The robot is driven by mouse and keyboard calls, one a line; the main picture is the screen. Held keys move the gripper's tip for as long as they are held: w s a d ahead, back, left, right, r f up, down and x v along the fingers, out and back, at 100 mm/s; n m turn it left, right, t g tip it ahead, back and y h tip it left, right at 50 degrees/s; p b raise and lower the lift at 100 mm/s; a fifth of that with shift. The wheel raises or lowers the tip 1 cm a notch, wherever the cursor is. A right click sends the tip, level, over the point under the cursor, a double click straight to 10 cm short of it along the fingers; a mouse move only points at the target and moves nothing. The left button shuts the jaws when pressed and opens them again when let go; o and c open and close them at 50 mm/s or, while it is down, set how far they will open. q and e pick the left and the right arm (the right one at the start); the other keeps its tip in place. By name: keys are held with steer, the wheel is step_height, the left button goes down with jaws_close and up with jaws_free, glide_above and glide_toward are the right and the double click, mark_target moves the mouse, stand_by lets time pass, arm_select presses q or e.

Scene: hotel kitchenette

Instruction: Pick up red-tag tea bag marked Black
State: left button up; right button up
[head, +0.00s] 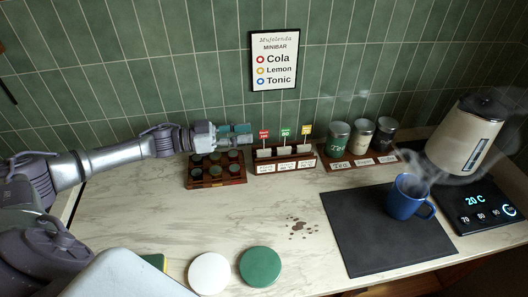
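The red-tag tea bag (264,134) stands at the left end of a small wooden tea rack (286,164) against the back of the counter. Its tag lettering is too small to read with certainty. A green tag (285,132) and a yellow tag (306,130) stand to its right in the same rack. My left gripper (244,135) reaches in from the left, above the capsule rack. Its teal fingers look apart and empty, with the tips just left of the red tag. My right gripper is not in view.
A dark wooden rack of capsules (215,182) sits below my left gripper. Canisters (339,140) stand right of the tea rack. A steaming blue mug (406,198) stands on a dark mat (362,245), near a kettle (465,135). The marble counter's middle is mostly clear, with brown spots.

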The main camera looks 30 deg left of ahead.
mark_target(264, 132)
arm_select(q)
steer(key=p+x, duration=0.1)
steer(key=x, duration=0.1)
steer(key=p+x, duration=0.1)
steer(key=x, duration=0.2)
steer(key=shift+d+r, duration=0.15)
steer(key=shift+d, duration=0.25)
steer(key=shift+w+d, duration=0.1)
jaws_close()
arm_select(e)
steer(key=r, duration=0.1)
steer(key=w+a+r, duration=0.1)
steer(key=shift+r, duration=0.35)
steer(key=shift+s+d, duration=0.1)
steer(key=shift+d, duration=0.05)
